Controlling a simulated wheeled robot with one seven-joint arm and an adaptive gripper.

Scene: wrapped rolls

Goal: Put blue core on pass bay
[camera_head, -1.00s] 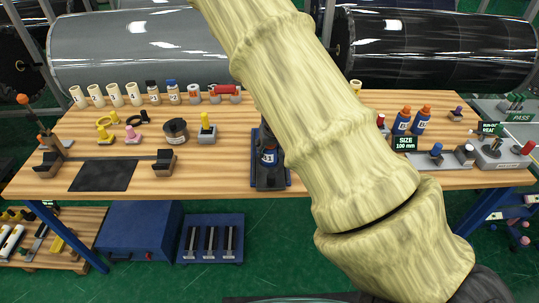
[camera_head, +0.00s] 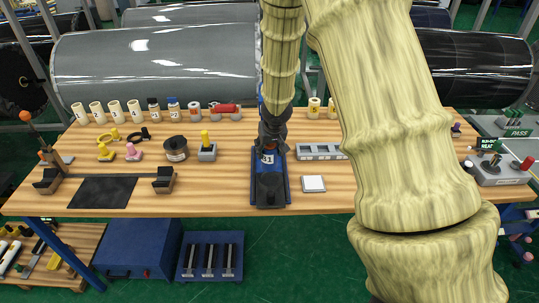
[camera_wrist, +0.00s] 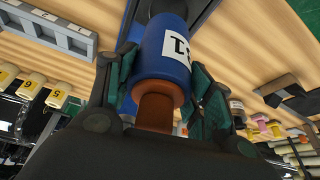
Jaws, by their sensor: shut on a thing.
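The blue core (camera_head: 267,158), with a white label, stands at the dark blue cradle (camera_head: 257,195) in the middle of the bench. My gripper (camera_head: 271,138) reaches down onto it from above. In the wrist view the core (camera_wrist: 168,48) shows its blue body and brown-orange end between the green-padded fingers of my gripper (camera_wrist: 167,82), which are shut on it. I cannot tell whether the core is clear of the cradle. A green PASS sign (camera_head: 517,133) stands on a grey surface at the far right; my arm hides part of the bench before it.
A grey slotted rack (camera_head: 318,151) and a white square pad (camera_head: 313,184) lie right of the cradle. A yellow-topped grey block (camera_head: 206,150) and a dark roll (camera_head: 176,148) stand to its left. A control box (camera_head: 497,170) sits at the right end. Large wrapped rolls (camera_head: 155,62) lie behind.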

